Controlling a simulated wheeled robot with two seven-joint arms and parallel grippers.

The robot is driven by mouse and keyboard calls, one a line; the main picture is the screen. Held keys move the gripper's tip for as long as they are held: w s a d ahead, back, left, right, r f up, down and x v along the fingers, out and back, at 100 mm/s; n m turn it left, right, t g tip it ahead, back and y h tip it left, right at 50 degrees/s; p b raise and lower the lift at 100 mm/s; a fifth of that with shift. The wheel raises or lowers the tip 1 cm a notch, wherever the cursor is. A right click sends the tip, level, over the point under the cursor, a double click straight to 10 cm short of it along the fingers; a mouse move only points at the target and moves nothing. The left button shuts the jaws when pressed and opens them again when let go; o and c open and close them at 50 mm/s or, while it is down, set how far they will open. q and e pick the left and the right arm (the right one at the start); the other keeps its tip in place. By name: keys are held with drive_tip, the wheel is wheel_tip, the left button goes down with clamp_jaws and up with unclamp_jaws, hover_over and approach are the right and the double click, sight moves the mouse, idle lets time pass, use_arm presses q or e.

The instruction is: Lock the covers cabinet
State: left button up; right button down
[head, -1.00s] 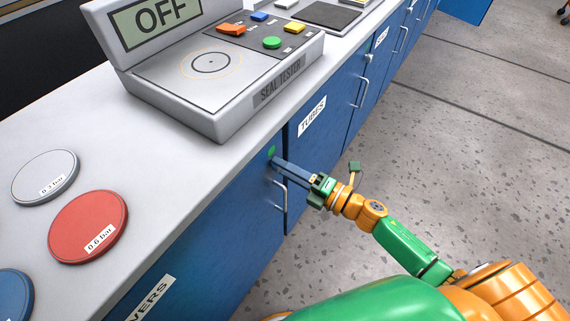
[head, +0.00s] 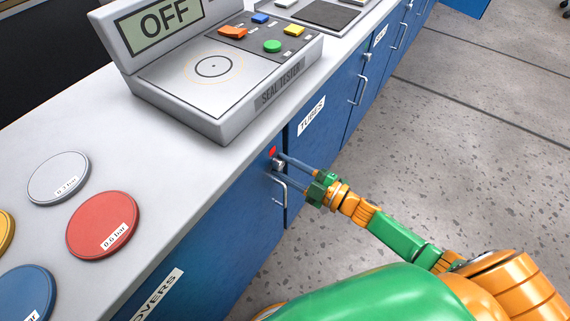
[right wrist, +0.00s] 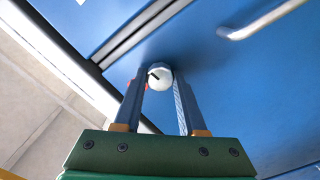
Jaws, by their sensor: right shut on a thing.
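The covers cabinet (head: 215,230) is a blue door under the counter, its label (head: 157,296) partly cut off by the bottom edge. Its door appears closed. A round lock knob (head: 278,164) sits near its upper right corner, below a small red mark (head: 272,152). In the right wrist view the pale knob (right wrist: 159,77) has a dark slot and lies between the fingertips. My right gripper (head: 277,168) is shut on the knob, one finger on each side; it also shows in the right wrist view (right wrist: 160,84). My left gripper is out of view.
A metal bar handle (head: 283,189) is just below the knob. The tubes cabinet (head: 318,135) adjoins on the right. On the counter stand a seal tester (head: 205,95) reading OFF and several coloured discs, including a red one (head: 100,222). The floor at right is clear.

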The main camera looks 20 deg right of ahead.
drive_tip(key=shift+m, duration=1)
drive_tip(key=shift+c, duration=2.4)
unclamp_jaws()
drive_tip(key=v, duration=0.7)
